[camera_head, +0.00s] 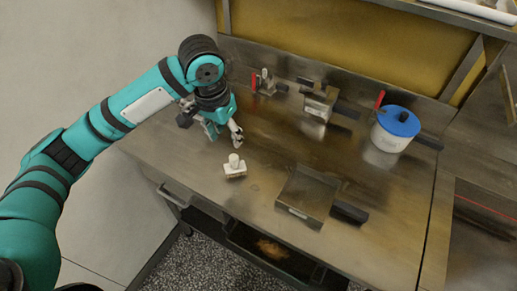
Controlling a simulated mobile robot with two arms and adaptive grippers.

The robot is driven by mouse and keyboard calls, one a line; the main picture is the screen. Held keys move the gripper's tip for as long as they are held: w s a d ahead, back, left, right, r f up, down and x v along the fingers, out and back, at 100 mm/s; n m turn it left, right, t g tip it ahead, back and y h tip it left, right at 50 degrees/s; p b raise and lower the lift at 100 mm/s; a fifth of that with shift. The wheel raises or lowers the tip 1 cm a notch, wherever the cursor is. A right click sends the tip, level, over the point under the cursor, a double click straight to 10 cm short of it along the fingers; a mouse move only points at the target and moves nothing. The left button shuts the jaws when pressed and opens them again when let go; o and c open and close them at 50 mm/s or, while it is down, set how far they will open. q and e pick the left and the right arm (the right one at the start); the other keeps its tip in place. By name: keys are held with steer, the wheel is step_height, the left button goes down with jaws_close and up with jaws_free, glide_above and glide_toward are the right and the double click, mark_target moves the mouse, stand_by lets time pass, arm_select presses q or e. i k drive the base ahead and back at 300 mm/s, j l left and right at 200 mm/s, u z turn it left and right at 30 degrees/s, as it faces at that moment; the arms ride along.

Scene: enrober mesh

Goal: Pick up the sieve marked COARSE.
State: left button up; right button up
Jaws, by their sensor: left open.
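A square metal sieve-like pan (308,192) with a dark handle on its right lies on the front middle of the steel table. A small pale label sits on its front edge; the lettering is too small to read. A smaller metal box-shaped piece (318,102) with a dark handle stands at the back middle, also with a pale front. I cannot tell which one is marked COARSE. My left gripper (224,133) is open and empty over the left part of the table, behind a small white-knobbed block (235,168) and apart from both metal pieces. My right gripper is not in view.
A white tub with a blue lid (398,121) stands at the back right, with a red-handled piece beside it. A small metal device with a red handle (254,82) stands at the back left. The steel table (375,230) has free room at front right.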

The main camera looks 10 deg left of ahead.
mark_target(353, 212)
steer(key=i+j+z, duration=0.15)
steer(key=j+z, duration=0.25)
steer(key=i+j+z, duration=0.1)
steer(key=j+z, duration=0.15)
steer(key=z, duration=0.2)
steer(key=j+z, duration=0.4)
steer(key=i+l, duration=0.05)
